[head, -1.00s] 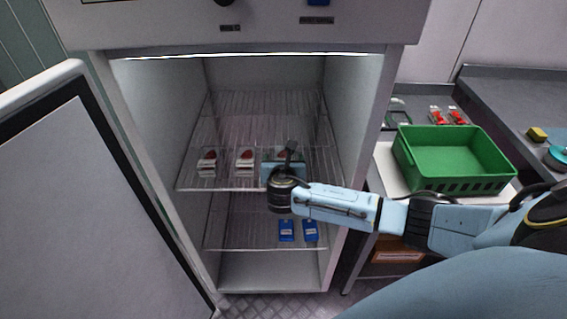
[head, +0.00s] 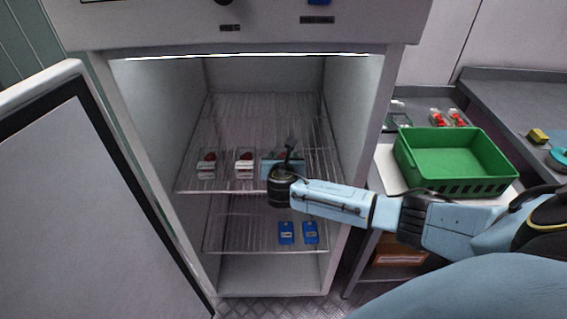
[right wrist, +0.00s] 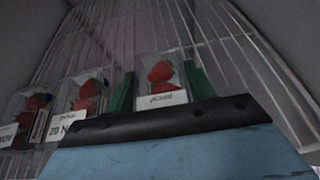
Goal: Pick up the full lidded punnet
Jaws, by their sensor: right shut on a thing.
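A clear lidded punnet of red berries (right wrist: 160,75) with a white label stands between the two green fingers of my right gripper (right wrist: 160,88) in the right wrist view. The gripper is shut on it. In the head view my right gripper (head: 283,160) reaches over the upper wire shelf of the open cabinet, and its wrist hides most of the held punnet. Two more berry punnets stand to the left, one near the middle (head: 244,165) and one further left (head: 206,166). I cannot tell whether the held punnet touches the shelf. My left gripper is not in view.
The upper wire shelf (head: 225,185) has free room behind the punnets. Two blue items (head: 286,232) lie on the lower shelf. The cabinet door (head: 75,190) stands open at left. A green crate (head: 455,165) sits on the right counter, with small red items behind it.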

